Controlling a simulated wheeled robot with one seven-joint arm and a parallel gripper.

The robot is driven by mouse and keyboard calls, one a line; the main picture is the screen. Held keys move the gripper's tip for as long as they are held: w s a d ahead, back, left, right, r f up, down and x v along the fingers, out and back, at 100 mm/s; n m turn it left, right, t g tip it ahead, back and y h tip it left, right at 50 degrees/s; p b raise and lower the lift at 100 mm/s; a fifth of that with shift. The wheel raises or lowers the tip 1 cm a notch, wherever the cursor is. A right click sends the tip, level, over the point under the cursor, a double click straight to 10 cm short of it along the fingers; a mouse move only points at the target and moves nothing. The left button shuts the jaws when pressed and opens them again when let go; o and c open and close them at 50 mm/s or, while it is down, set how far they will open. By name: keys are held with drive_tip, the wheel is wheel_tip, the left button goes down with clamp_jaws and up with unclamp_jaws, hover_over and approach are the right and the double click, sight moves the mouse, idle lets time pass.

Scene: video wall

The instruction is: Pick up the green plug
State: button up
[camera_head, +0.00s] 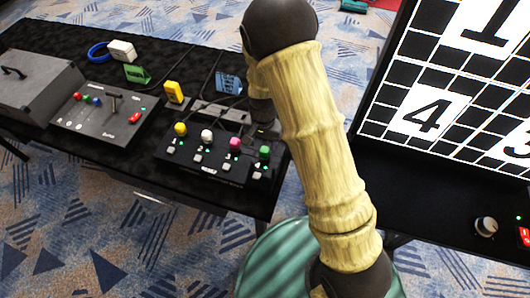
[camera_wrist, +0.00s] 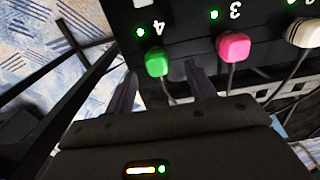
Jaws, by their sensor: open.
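The green plug (camera_head: 264,152) stands at the right end of a row of coloured plugs on a black panel (camera_head: 208,182). In the wrist view the green plug (camera_wrist: 157,62) sits by the number 4, with a dark cable running from it. My gripper (camera_wrist: 160,84) is open, its two dark fingers pointing toward the panel. The plug's head appears between and just beyond the fingertips, and no contact is visible. In the head view my arm hides most of the gripper, which is near the panel's right end.
The pink plug (camera_wrist: 233,47) is close to the right finger, and the white plug (camera_wrist: 304,32) lies beyond it. A yellow plug (camera_head: 180,128) is at the row's left end. A switch box (camera_head: 103,112) and grey case (camera_head: 36,84) stand left. A large screen (camera_head: 450,95) is at right.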

sight(265, 149)
wheel_tip(265, 149, down, 4)
drive_tip(key=shift+d+f+p, duration=0.15)
drive_tip(key=shift+p, duration=0.15)
drive_tip(key=shift+c, duration=0.3)
drive_tip(key=c, duration=1)
